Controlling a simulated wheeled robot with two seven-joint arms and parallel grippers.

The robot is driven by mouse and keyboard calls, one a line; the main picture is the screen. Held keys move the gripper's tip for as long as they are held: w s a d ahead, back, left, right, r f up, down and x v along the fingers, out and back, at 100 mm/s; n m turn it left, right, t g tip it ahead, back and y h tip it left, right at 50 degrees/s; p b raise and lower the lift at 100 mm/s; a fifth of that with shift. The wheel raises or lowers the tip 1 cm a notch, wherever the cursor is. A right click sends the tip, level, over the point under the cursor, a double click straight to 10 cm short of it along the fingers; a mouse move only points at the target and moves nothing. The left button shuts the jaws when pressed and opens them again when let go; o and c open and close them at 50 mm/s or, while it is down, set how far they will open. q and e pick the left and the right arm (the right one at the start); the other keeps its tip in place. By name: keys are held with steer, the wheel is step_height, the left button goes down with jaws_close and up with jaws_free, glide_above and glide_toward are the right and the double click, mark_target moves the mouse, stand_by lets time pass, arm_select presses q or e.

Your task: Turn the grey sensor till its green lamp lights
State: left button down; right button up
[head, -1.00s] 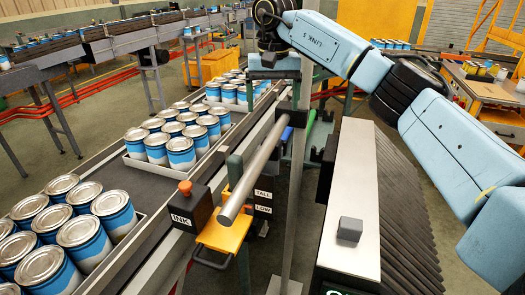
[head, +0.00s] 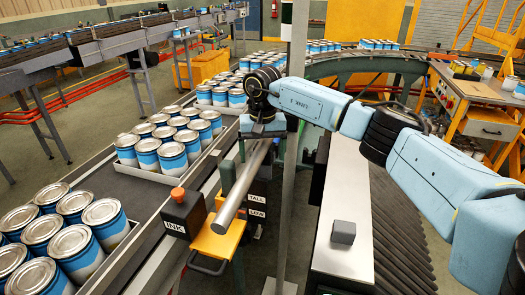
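A small grey block (head: 343,232) sits on the pale metal top of the roller line at the right; I cannot tell whether it is the sensor. A grey metal bar (head: 238,190) slopes toward me above an orange bracket (head: 214,238), beside an upright grey post (head: 294,130). No lit green lamp is clear on either. My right arm reaches in from the right, and its gripper (head: 262,132) points down near the far end of the bar, left of the post. Its fingers are too small and hidden to read, and contact with the bar is unclear. My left gripper is out of view.
Trays of blue and white cans (head: 166,150) stand on the belt at the left. A black INK box (head: 184,214) with an orange knob and a dark TALL/LOW panel (head: 259,200) flank the bracket. Dark rollers (head: 400,235) lie right of the metal top.

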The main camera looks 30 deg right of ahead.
steer(key=c, duration=1)
steer(key=m, duration=0.4)
steer(key=shift+m, duration=0.4)
steer(key=o, duration=1)
step_height(320, 180, up, 13)
steer(key=shift+r+b, duration=0.2)
steer(key=shift+b, duration=0.55)
